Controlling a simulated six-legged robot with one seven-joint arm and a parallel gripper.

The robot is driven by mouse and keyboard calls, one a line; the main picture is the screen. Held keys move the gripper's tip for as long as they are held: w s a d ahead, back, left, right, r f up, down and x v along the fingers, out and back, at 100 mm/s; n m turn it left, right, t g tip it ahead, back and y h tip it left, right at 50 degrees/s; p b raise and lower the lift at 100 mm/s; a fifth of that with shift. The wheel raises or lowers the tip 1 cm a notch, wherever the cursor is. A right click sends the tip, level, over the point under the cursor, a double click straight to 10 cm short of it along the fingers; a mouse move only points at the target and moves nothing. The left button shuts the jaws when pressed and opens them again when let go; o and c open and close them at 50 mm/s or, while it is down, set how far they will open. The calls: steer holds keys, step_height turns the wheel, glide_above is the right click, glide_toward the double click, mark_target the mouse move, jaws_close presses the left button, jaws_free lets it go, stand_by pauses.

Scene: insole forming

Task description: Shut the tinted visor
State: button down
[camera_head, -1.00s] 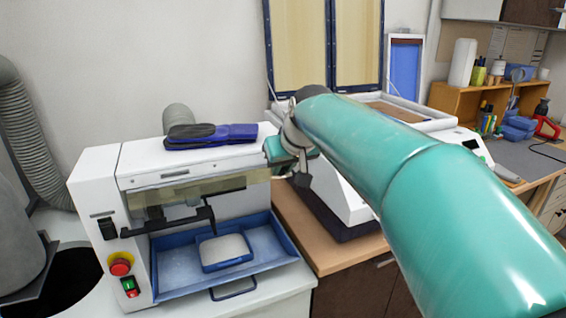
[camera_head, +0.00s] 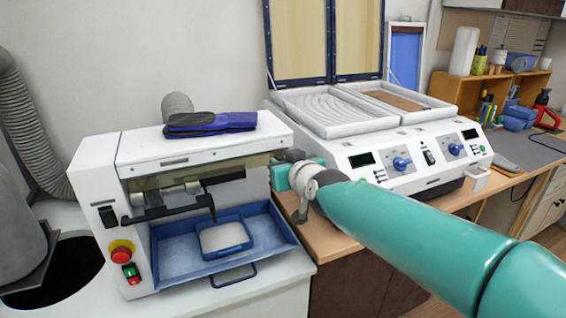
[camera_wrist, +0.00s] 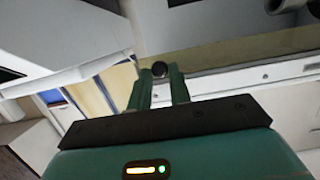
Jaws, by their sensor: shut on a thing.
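The tinted visor (camera_head: 229,165) is a yellowish see-through strip along the front of the white machine (camera_head: 170,148), above its blue tray (camera_head: 178,262). It stands tilted, with a roller and dark bar visible below it; its exact angle is hard to judge. The visor also shows as an olive band in the wrist view (camera_wrist: 250,48). My gripper (camera_wrist: 160,80) has its two teal fingers closed about a small dark round knob (camera_wrist: 160,69) at the visor's edge. In the head view my gripper is at the machine's right end, its fingertips hard to make out.
A white press (camera_head: 400,160) with open lids stands to the right on a wooden bench, behind my arm.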

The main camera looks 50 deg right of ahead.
steer(key=shift+w+f, duration=0.1)
steer(key=shift+f, duration=0.05)
steer(key=c, duration=1.3)
jaws_free()
steer(key=shift+d, duration=0.1)
steer(key=v, duration=1.4)
steer(key=shift+f, duration=0.1)
